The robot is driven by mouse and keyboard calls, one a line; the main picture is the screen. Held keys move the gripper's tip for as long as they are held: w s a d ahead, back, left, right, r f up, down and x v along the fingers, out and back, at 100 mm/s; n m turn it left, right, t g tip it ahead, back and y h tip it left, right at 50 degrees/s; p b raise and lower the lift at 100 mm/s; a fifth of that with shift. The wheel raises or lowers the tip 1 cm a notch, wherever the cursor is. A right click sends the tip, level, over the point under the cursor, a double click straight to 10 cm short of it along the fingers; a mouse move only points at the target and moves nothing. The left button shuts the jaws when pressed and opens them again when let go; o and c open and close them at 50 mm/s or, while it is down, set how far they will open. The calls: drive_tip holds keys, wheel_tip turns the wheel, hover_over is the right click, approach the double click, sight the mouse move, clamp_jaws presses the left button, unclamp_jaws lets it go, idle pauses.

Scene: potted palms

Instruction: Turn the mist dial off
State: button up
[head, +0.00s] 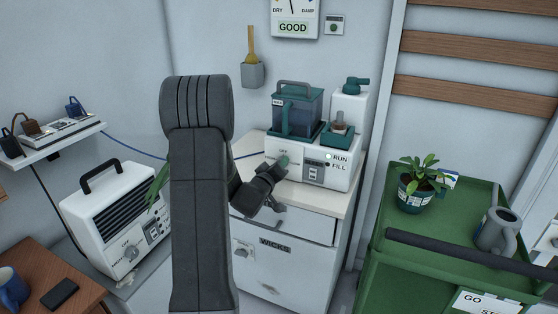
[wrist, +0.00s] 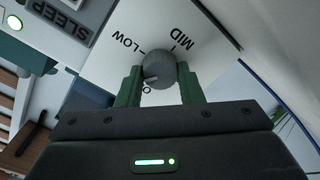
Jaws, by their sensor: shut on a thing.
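The mist dial (wrist: 158,70) is a round grey knob on the white front of the humidifier (head: 340,176). In the wrist view LOW and MID are printed around it, and a letter O shows at its lower edge, partly covered. A pale mark on the knob faces the lower left, near that O. My gripper (wrist: 160,84) has its two green fingers on either side of the knob, shut on it. In the head view my gripper (head: 282,162) is at the left of the humidifier's front, under a small OFF label, and hides the dial.
The humidifier stands on a white cabinet (head: 275,262) labelled WICKS, with a slightly open drawer. A white heater (head: 112,215) with its own dial stands at left. A green trolley (head: 450,228) with a potted plant (head: 420,187) and watering can (head: 497,232) is at right.

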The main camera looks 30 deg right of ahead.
drive_tip(key=n+p, duration=0.2)
drive_tip(key=n, duration=0.2)
drive_tip(key=shift+r+p, duration=0.1)
drive_tip(key=shift+p, duration=0.25)
drive_tip(key=shift+n+p, duration=0.7)
drive_tip(key=shift+n, duration=0.6)
drive_tip(key=shift+g, duration=0.3)
drive_tip(key=o, duration=1)
drive_tip(key=shift+f, duration=0.2)
drive_tip(key=shift+c, duration=0.2)
drive_tip(key=shift+a, duration=0.1)
drive_tip(key=f+v, duration=0.1)
drive_tip(key=v, duration=1.2)
drive_tip(key=shift+s+a+r, duration=0.2)
drive_tip(key=shift+a+r, duration=0.1)
drive_tip(key=shift+r, duration=0.1)
